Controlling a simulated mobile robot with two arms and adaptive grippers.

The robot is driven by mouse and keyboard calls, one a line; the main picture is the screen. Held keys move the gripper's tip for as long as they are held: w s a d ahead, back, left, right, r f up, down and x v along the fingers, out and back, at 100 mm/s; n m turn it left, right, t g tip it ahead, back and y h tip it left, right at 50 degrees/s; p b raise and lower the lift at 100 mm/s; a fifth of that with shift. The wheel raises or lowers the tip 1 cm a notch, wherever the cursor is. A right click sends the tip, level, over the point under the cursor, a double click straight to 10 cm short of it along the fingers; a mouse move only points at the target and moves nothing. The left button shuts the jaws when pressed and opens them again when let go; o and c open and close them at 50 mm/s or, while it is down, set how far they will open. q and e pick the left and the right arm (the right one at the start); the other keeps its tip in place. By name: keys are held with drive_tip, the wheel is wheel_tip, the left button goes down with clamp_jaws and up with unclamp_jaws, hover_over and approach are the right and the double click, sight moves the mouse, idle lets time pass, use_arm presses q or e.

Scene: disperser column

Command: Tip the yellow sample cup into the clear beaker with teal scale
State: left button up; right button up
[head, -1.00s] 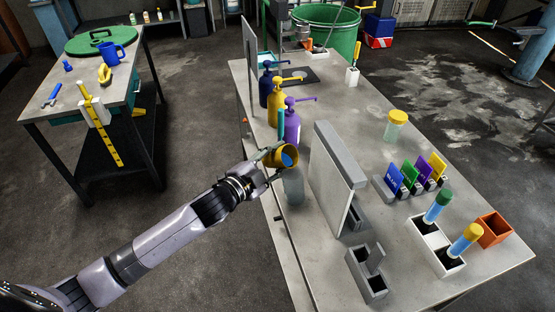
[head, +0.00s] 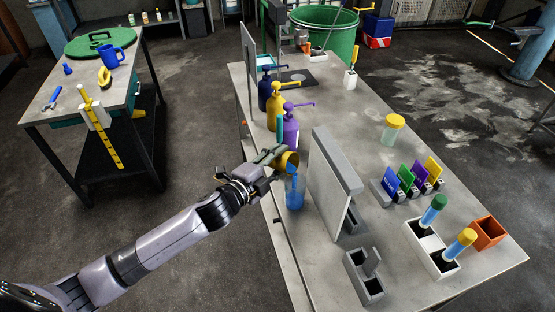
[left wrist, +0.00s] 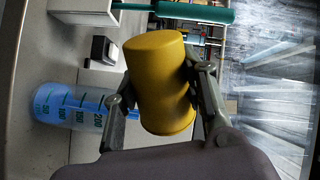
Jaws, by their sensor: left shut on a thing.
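The yellow sample cup (head: 289,160) is tipped over the clear beaker (head: 295,192), its mouth turned down to the right. Blue content shows at the cup's mouth, and blue stands inside the beaker. My left gripper (head: 273,158) is shut on the cup, which also shows between the fingers in the left wrist view (left wrist: 160,82). The beaker stands upright on the bench just below the cup. In the left wrist view the beaker (left wrist: 78,108) shows its scale marks and blue inside. My right gripper is not in view.
A grey upright panel (head: 333,185) stands close to the right of the beaker. Purple (head: 290,130), yellow (head: 276,105) and dark blue (head: 266,88) pump bottles stand behind it. A jar with a yellow lid (head: 392,130) and tube holders stand further right.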

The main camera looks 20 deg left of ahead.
use_arm(q)
drive_tip(key=shift+d+r+m+p, duration=0.3)
drive_tip(key=shift+r+m+p, duration=0.6)
drive_tip(key=shift+m, duration=0.3)
drive_tip(key=shift+s+d+r+m+y+p, duration=0.1)
drive_tip(key=shift+d+r+m+y+p, duration=0.15)
drive_tip(key=shift+m+p, duration=0.35)
drive_tip(key=shift+s+d+r+m+y+p, duration=0.15)
drive_tip(key=shift+d+r+m+p, duration=0.1)
drive_tip(key=shift+m+p, duration=0.3)
drive_tip(key=shift+w, duration=0.1)
idle(0.3)
